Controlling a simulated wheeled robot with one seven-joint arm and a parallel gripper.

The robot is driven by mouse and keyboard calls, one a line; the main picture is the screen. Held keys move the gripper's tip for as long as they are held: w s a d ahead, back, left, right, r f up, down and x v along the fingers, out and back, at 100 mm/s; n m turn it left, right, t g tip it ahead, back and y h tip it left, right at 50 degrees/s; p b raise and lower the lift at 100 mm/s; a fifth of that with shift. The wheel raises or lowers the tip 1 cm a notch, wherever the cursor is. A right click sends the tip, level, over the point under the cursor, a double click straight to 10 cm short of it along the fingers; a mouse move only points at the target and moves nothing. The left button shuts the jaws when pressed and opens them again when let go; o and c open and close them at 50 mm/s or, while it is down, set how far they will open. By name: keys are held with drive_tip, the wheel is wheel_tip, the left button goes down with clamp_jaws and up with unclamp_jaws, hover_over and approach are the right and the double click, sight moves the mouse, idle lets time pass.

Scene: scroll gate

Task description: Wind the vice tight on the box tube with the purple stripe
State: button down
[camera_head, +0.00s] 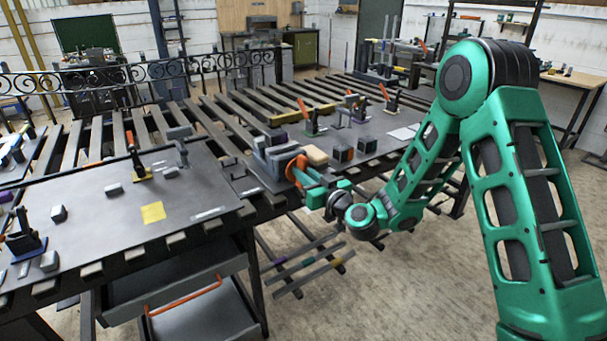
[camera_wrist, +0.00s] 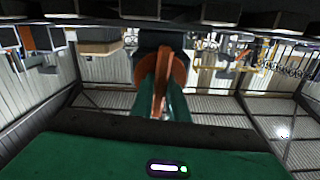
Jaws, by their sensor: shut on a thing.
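The grey vice (camera_head: 268,160) stands at the front edge of the long slatted bench. Its orange handle (camera_head: 293,166) faces me. My gripper (camera_head: 304,174) is shut on this handle. In the wrist view the orange handle (camera_wrist: 161,70) runs between my two green fingers, in front of a dark block. A small purple patch (camera_head: 281,138) shows at the top of the vice; I cannot tell whether it is the stripe of a box tube. The jaw gap is too small to judge.
Striped bars (camera_head: 300,262) lie on a low rack below the bench, one with a purple mark. A tan block (camera_head: 316,155) and dark cubes (camera_head: 342,153) sit right of the vice. A steel plate (camera_head: 110,215) with small blocks and clamps lies left.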

drive_tip(key=m, duration=0.2)
drive_tip(key=shift+w+d+f+m, duration=0.1)
drive_tip(key=shift+w+d+m, duration=0.15)
drive_tip(key=shift+m, duration=0.15)
drive_tip(key=m, duration=0.4)
drive_tip(key=shift+f+m, duration=0.1)
drive_tip(key=shift+m, duration=0.2)
drive_tip(key=m, duration=0.3)
drive_tip(key=shift+m, duration=0.3)
drive_tip(key=shift+f+m, duration=0.1)
drive_tip(key=shift+m, duration=1.8)
unclamp_jaws()
drive_tip(key=shift+s+a, duration=0.1)
drive_tip(key=shift+s, duration=0.1)
